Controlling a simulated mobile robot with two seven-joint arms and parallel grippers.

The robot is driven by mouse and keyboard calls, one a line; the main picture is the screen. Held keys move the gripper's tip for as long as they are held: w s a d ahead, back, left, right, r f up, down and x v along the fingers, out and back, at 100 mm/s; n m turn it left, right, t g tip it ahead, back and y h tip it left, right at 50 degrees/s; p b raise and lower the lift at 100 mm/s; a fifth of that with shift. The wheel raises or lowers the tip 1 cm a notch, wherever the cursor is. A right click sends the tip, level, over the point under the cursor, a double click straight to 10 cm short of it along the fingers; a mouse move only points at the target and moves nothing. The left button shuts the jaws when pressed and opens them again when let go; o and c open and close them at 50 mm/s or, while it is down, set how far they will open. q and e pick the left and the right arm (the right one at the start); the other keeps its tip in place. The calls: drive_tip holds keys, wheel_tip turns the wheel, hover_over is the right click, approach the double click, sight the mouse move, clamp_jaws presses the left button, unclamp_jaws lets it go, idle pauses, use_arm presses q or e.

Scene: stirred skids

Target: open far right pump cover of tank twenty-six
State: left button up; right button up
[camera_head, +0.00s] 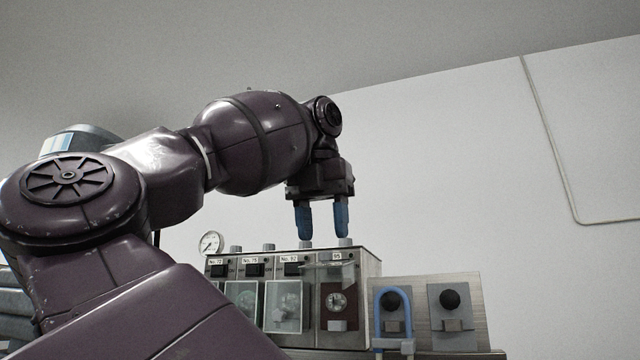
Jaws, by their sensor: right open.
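A grey metal pump cabinet (372,262) stands at the lower middle, with several numbered bays in a row. The labels look like No. 72, 75, 82 and 95; I cannot read a twenty-six. The far right bay shows a bare brown plate with a round dial (337,301). Its clear cover (335,273) appears swung up and sticks out above the dial. The bays to its left have clear covers (283,305) hanging down over their fronts. My right gripper (322,222) is open and empty, blue fingers pointing down just above the cabinet top. My left gripper is not in view.
A round gauge (210,243) stands at the cabinet's left end. Small grey caps sit on the cabinet top. The wall area at upper right is clear.

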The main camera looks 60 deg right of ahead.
drive_tip(key=v, duration=0.8)
drive_tip(key=shift+f, duration=0.1)
idle(0.7)
